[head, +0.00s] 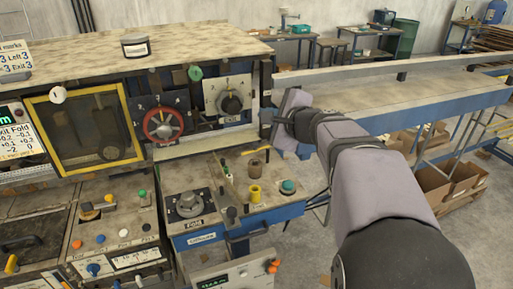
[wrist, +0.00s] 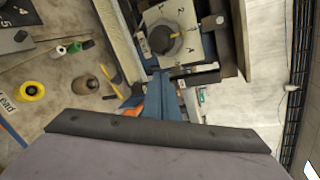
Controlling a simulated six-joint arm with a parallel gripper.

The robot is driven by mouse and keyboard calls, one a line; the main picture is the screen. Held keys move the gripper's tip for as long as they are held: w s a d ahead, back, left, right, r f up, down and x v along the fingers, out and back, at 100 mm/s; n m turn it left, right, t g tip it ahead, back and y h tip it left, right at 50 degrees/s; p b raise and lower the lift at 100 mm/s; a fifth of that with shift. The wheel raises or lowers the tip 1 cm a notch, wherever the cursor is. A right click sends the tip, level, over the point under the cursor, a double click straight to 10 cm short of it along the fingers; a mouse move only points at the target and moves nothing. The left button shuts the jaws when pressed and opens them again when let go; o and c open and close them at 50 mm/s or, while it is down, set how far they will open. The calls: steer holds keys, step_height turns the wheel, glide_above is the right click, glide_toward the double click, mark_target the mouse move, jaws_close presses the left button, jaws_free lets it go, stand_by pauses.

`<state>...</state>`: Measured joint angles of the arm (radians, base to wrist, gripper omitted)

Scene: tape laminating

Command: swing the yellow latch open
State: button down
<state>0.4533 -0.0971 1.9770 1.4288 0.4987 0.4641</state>
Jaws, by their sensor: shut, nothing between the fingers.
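The yellow latch (head: 255,151) looks like a thin yellow bar above the control box in the head view, below the dial panels. In the wrist view a yellow bar with a dark part, which seems to be this latch (wrist: 116,75), lies left of my fingertips. My gripper (wrist: 163,76) is shut and empty, with its blue fingers together, apart from the yellow bar in the picture. In the head view my purple wrist is right of the dials and above the latch; the fingertips cannot be made out there. The latch's pivot is not clear.
A grey dial (head: 230,103) and a red handwheel (head: 163,125) are on the machine face. A brown knob (head: 256,169), a yellow ring-topped post (head: 255,194) and a green button (head: 289,186) stand on the control box. A long bench (head: 430,92) runs to the right.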

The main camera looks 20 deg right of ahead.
mark_target(253, 160)
steer(key=s+f+n+g, duration=0.4)
steer(key=s+f+n, duration=0.1)
steer(key=f+n, duration=0.15)
steer(key=shift+s+a+f+p+x, duration=0.15)
steer(key=shift+p+x, duration=0.15)
steer(key=shift+x, duration=1.5)
steer(key=shift+s+a+f+p+x, duration=0.1)
steer(key=shift+a+p+x, duration=0.2)
steer(key=shift+x, duration=1.5)
steer(key=shift+s+a+f+p+x, duration=0.1)
steer(key=shift+p+x, duration=0.25)
steer(key=shift+x, duration=1.45)
steer(key=shift+w+a+r+m+h+p, duration=0.1)
steer(key=shift+w+a+m+h+p, duration=0.2)
steer(key=shift+m+p, duration=0.35)
steer(key=shift+w, duration=0.1)
steer(key=shift+w+a+p, duration=0.2)
steer(key=shift+w+p, duration=0.3)
steer(key=shift+p, duration=0.2)
steer(key=shift+w+a+p, duration=0.15)
steer(key=shift+w+p, duration=0.05)
steer(key=shift+w, duration=0.35)
steer(key=shift+w+a+p, duration=0.15)
steer(key=shift+w, duration=0.4)
steer(key=shift+w+d+p, duration=0.1)
steer(key=shift+w+p, duration=0.25)
steer(key=shift+w, duration=0.75)
